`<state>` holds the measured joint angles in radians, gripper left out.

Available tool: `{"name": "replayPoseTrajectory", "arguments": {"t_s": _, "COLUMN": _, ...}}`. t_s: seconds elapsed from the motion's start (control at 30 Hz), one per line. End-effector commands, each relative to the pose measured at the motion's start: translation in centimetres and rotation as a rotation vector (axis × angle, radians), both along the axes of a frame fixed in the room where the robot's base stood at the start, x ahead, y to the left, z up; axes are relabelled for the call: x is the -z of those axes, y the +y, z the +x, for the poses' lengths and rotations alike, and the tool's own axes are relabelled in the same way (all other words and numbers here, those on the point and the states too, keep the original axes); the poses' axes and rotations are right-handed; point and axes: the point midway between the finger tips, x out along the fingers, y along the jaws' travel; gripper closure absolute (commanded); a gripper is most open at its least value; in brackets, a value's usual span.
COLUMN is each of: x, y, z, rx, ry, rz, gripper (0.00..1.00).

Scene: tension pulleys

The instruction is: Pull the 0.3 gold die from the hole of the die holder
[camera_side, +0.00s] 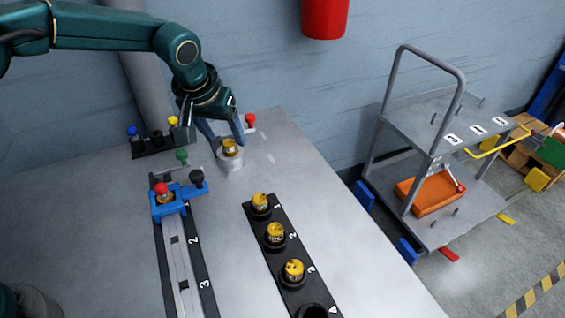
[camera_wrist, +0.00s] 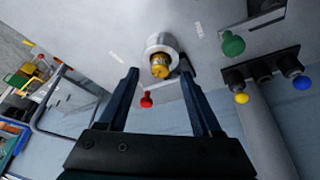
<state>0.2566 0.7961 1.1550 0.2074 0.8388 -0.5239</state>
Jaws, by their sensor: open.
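A gold die (camera_side: 230,147) sits upright in the hole of the pale grey round die holder (camera_side: 230,163) near the back of the table. In the wrist view the gold die (camera_wrist: 159,68) shows just beyond the fingertips, inside the holder's white ring (camera_wrist: 162,46). Its size marking is too small to read. My gripper (camera_side: 222,140) is open above the holder, with its two dark blue fingers on either side of the die. In the wrist view my gripper (camera_wrist: 160,75) is open, with a clear gap between the fingers and the die.
A black numbered rack (camera_side: 288,254) holds several gold dies and an empty cup. A blue fixture with a red knob (camera_side: 162,188) sits on a rail at left. A black rack (camera_side: 165,142) with blue and yellow knobs and a red-knobbed lever (camera_side: 250,120) are near the holder.

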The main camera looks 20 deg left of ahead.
Motion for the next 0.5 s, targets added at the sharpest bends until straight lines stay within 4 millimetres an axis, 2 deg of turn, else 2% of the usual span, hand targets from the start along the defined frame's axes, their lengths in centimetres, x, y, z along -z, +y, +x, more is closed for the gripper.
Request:
{"name": "replayPoseTrajectory", "arguments": {"t_s": 0.23, "x": 2.4, "y": 0.2, "z": 0.9, "rx": -0.001, "ry": 0.001, "rz": 0.000, "gripper": 0.34}}
{"name": "replayPoseTrajectory", "arguments": {"t_s": 0.5, "x": 2.7, "y": 0.2, "z": 1.1, "rx": -0.001, "ry": -0.002, "rz": -0.001, "gripper": 0.34}}
